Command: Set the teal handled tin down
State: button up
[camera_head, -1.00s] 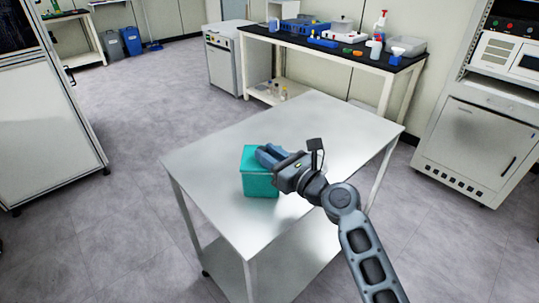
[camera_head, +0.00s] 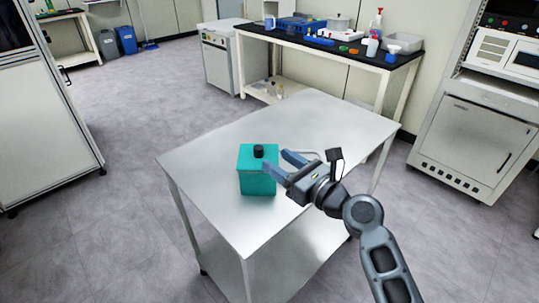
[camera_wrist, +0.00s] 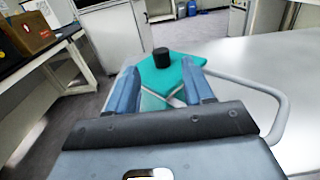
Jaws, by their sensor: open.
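The teal tin (camera_head: 257,181) stands upright on the metal table (camera_head: 330,130), near its left front part. It has a black knob (camera_head: 258,151) on its lid. My gripper (camera_head: 278,162) is open and empty just to the right of the tin, its fingers pointing toward it. In the wrist view the tin (camera_wrist: 165,72) lies beyond the fingertips of my gripper (camera_wrist: 161,82), with the knob (camera_wrist: 161,59) in clear sight. A pale curved bar (camera_wrist: 275,95) shows at the right of the gripper; I cannot tell whether it joins the tin.
The table's far and right parts are clear. Behind it stands a black-topped bench (camera_head: 345,49) with a blue crate (camera_head: 300,26), bottles and tubs. A white cabinet (camera_head: 470,150) is at the right and another tall cabinet (camera_head: 45,130) at the left.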

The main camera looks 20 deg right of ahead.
jog(key=v, duration=0.6)
jog(key=shift+s, duration=0.35)
jog(key=s+f+n+g+h, duration=0.1)
jog(key=s+f+n+h, duration=0.2)
jog(key=s, duration=0.4)
jog(key=s+a+f+n+g+h, duration=0.1)
jog(key=s+f+n, duration=0.2)
jog(key=s+n, duration=0.35)
jog(key=s+f+n+g+h, duration=0.1)
jog(key=s+f+n, duration=0.25)
jog(key=s, duration=0.35)
jog(key=s+a+r+n, duration=0.1)
jog(key=s+r+n, duration=0.4)
jog(key=s+n, duration=0.3)
jog(key=s+a+r+n, duration=0.2)
jog(key=s+r+n, duration=0.3)
jog(key=s+n, duration=0.4)
jog(key=shift+a+n+t+h, duration=0.25)
jog(key=shift+n+t+h, duration=0.05)
jog(key=shift+n, duration=0.9)
